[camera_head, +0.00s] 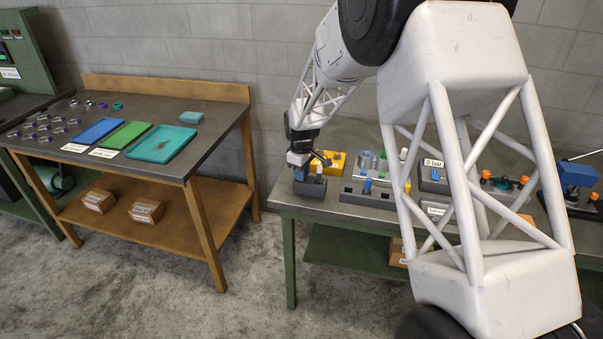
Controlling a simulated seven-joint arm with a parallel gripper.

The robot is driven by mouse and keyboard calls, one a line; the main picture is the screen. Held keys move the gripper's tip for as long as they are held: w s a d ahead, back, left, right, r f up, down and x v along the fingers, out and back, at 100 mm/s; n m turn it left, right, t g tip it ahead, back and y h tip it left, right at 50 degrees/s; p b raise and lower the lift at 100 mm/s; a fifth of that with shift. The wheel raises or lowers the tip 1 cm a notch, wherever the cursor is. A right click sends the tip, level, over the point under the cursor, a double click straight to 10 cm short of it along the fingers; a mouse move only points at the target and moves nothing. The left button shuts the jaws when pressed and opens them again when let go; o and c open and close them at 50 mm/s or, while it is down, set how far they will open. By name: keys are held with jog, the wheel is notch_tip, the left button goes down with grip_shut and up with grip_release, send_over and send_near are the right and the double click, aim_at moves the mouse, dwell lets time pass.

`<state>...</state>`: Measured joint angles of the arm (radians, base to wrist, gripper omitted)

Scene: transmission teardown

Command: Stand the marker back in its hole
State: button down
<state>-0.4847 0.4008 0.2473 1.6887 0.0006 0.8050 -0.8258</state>
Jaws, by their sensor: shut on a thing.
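My gripper (308,166) is at the left end of the green-legged bench, low over a small dark grey block (311,188). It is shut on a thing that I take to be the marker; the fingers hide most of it. A small pale upright piece (319,170) and a blue bit (299,174) show at the fingers, too small to tell apart from the gripper or block. The marker's tip and the hole cannot be made out.
A grey holder (352,196) with square openings stands right of the block, a yellow block (334,160) behind. A grey box labelled "0 bar" (433,163) and a blue-topped device (577,174) stand further right. My arm covers mid-bench. A separate table (160,105) with trays stands left.

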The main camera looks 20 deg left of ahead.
jog(key=shift+f, duration=0.2)
jog(key=c, duration=1.1)
grip_release()
jog(key=shift+o, duration=0.2)
notch_tip(320, 180, up, 12)
jog(key=shift+r, duration=0.15)
jog(key=shift+d, duration=0.1)
dwell(0.4)
